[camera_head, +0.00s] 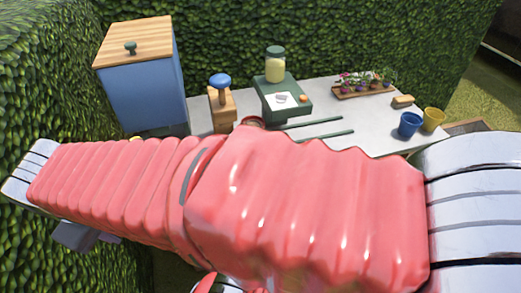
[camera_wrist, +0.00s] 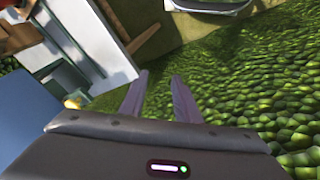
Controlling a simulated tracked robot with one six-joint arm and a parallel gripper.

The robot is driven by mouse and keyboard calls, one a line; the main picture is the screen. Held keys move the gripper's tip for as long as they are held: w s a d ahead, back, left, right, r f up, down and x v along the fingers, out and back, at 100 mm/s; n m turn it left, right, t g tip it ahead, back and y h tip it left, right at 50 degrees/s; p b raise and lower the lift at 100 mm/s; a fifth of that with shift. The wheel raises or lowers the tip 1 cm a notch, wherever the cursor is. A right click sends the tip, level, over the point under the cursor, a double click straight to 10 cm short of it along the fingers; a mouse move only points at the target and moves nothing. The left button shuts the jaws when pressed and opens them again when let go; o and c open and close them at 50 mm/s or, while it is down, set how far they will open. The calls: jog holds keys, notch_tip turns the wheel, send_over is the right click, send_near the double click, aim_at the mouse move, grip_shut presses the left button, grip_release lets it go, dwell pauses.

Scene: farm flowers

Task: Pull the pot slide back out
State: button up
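Two thin dark green rails (camera_head: 313,122) lie on the pale table, perhaps part of the pot slide. Their left ends run towards my arm, which hides the table's front. A small reddish round rim (camera_head: 252,122), possibly a pot, shows just above my arm beside the rails. I cannot clearly make out the slide itself. My gripper (camera_wrist: 159,76) shows in the wrist view with its two fingers apart and nothing between them. It is over hedge and ground beside the table, apart from the rails.
A blue box (camera_head: 145,95) with a wooden lid stands at the left. A wooden block with a blue knob (camera_head: 220,81), a green stand (camera_head: 292,105) with a jar (camera_head: 275,66), a flower tray (camera_head: 350,94), a blue pot (camera_head: 409,125) and a yellow pot (camera_head: 433,119) are also there. Hedges enclose the table.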

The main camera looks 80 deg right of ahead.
jog(key=s+d+f+g+h, duration=0.3)
jog(key=d+f+g, duration=0.1)
jog(key=d, duration=0.8)
jog(key=s+d+f+g+h, duration=0.3)
jog(key=d+f, duration=0.3)
jog(key=d, duration=0.6)
jog(key=s+d+f+g+h, duration=0.2)
jog(key=d+f+g, duration=0.3)
jog(key=d, duration=0.7)
jog(key=shift+s+f+m+g+h, duration=0.3)
jog(key=shift+s+f+g+h, duration=0.1)
jog(key=shift+h, duration=0.2)
jog(key=x, duration=1.4)
jog(key=shift+w, duration=0.1)
jog(key=shift+a, duration=0.1)
jog(key=shift+c, duration=0.5)
grip_shut()
